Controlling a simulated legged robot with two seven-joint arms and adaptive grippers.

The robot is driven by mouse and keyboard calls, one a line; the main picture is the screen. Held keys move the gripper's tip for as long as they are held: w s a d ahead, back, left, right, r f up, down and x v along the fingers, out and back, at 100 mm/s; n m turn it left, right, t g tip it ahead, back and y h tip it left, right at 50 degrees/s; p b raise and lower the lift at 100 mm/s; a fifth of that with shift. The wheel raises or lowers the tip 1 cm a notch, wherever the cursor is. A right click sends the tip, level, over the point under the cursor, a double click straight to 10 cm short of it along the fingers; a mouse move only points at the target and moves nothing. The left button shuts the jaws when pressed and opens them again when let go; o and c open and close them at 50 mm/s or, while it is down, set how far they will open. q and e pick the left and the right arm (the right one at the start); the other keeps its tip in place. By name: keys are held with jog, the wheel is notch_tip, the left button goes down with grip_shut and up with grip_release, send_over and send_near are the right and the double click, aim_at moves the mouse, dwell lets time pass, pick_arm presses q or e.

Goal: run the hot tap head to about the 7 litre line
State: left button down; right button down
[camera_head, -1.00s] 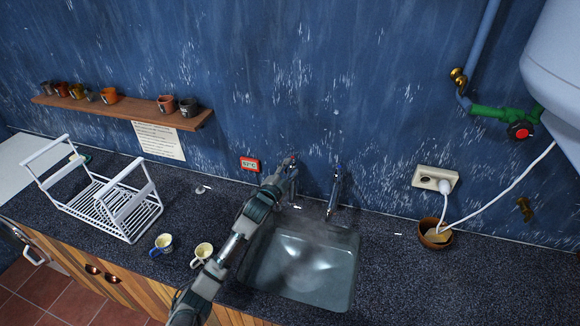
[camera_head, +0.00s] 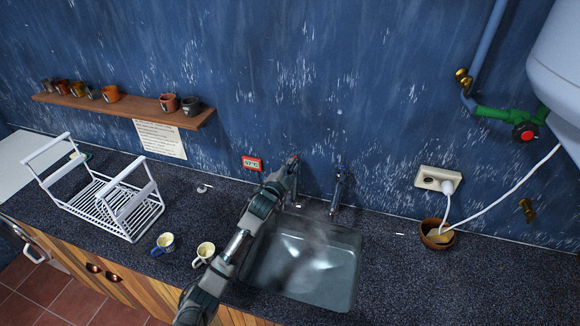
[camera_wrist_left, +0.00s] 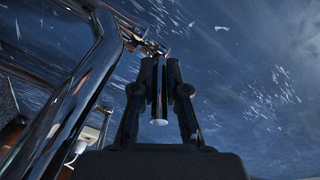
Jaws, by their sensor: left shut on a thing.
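The hot tap, with a small red mark on its head (camera_head: 295,157), stands at the back left of the sink (camera_head: 350,295). My left gripper (camera_head: 291,172) is at that tap and hides much of it. In the left wrist view its two fingers (camera_wrist_left: 160,80) are shut on a slim metal tap handle (camera_wrist_left: 159,105). A second tap (camera_head: 338,188) with a blue mark stands to the right. The basin looks wet and hazy, with a pale patch like steam. I cannot make out a litre line or the water level. My right gripper is not in view.
A red-framed display (camera_head: 252,163) is on the wall left of the taps; its reading is too small to trust. Two cups (camera_head: 204,253) and a white rack (camera_head: 100,205) stand left. A wooden bowl (camera_head: 436,236) and socket (camera_head: 438,180) are right.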

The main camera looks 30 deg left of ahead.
pick_arm(q)
jog(key=n+y, duration=0.1)
jog(key=d+n+y, duration=0.1)
jog(key=y, duration=0.1)
jog(key=d+n+g+y, duration=0.1)
jog(key=y, duration=0.1)
jog(key=shift+w+d+r+b, duration=0.1)
jog(key=shift+w+r+b, duration=0.2)
jog(key=shift+w+r, duration=0.1)
jog(key=c, duration=1.4)
grip_release()
jog(key=shift+o, duration=1)
jog(key=shift+w+d, duration=0.1)
jog(key=shift+d, duration=0.1)
jog(key=v, duration=1.2)
